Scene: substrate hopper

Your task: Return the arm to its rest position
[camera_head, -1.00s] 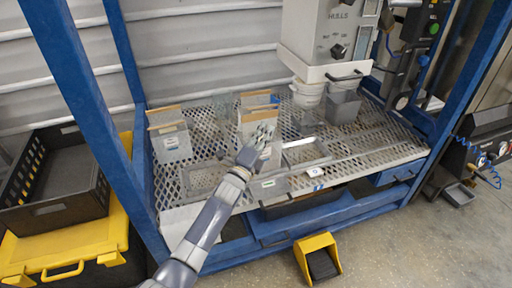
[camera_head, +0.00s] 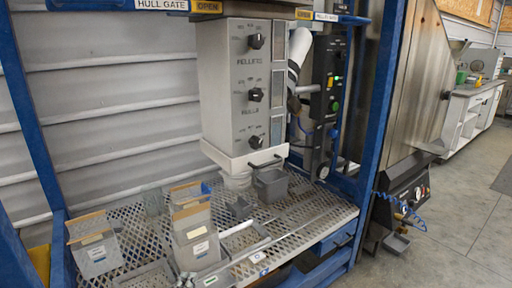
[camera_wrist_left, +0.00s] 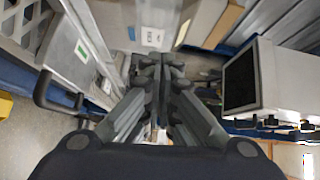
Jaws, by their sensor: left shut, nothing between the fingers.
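My left gripper (camera_head: 187,281) only just shows at the bottom edge of the head view, in front of the bins on the mesh shelf. In the left wrist view my left gripper (camera_wrist_left: 160,62) is shut, its two fingers together and nothing between them. A grey bin with a label (camera_wrist_left: 150,32) is just beyond the fingertips there; I cannot tell whether they touch. My right gripper is in neither view.
The mesh shelf (camera_head: 309,220) holds several grey bins, including a left one (camera_head: 97,254) and a middle one (camera_head: 196,243). The hopper unit (camera_head: 243,90) with knobs hangs above a small dark bin (camera_head: 270,185). A blue post (camera_head: 385,90) stands right.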

